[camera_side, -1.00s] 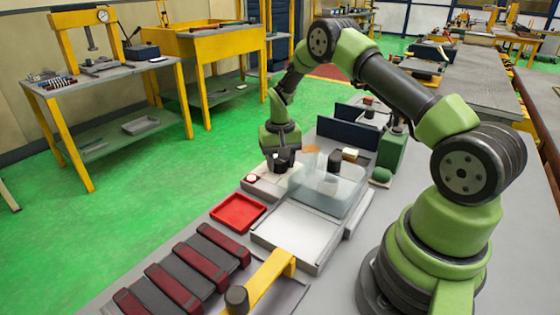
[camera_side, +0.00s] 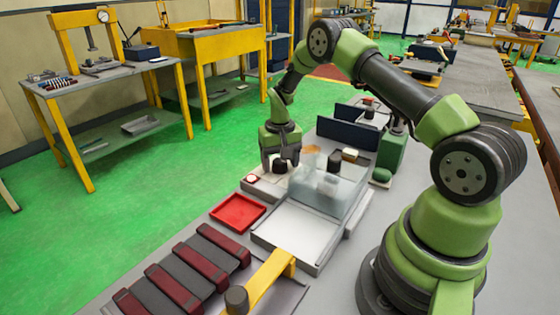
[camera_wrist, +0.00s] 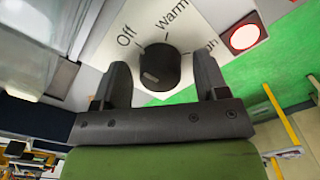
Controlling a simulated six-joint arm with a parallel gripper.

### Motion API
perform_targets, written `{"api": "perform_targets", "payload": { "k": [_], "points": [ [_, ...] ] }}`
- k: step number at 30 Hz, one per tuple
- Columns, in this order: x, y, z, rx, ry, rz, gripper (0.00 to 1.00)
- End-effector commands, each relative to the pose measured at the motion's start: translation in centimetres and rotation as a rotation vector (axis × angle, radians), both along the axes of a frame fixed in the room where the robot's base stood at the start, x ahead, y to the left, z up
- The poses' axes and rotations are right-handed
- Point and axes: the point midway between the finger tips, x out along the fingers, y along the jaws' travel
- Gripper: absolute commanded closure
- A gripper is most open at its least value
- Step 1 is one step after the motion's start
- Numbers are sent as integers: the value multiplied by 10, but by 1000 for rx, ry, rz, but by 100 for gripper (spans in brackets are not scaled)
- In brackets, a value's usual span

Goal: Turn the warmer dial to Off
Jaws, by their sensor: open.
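The warmer dial (camera_wrist: 160,67) is a round black knob on a pale plate in the wrist view. The plate carries the words Off (camera_wrist: 126,38) and Warm (camera_wrist: 173,13), and a third label partly hidden by a finger. A small pale mark shows on the knob's lower left side; I cannot tell which label it matches. My gripper (camera_wrist: 161,63) is open, with one black finger on each side of the dial and visible gaps to it. In the side view my gripper (camera_side: 281,160) is above the dial (camera_side: 279,167), which shows dark between the fingers.
A red round button (camera_wrist: 244,37) sits beside the dial plate; it also shows in the side view (camera_side: 252,179). A clear box (camera_side: 330,190) stands close right of my gripper. A red tray (camera_side: 238,212) lies in front. Green floor is left of the bench.

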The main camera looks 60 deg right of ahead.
Motion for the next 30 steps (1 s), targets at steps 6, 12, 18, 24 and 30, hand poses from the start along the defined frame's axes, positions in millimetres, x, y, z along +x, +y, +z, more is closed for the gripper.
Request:
{"api": "perform_targets", "payload": {
  "k": [6,12,18,24,30],
  "points": [
    [1,0,20,-2,-4,0,33],
    [1,0,61,-1,-5,0,33],
    [1,0,91,-2,-4,1,33],
    [0,0,100,-1,-1,1,33],
    [0,0,100,-1,-1,1,33]
  ]
}}
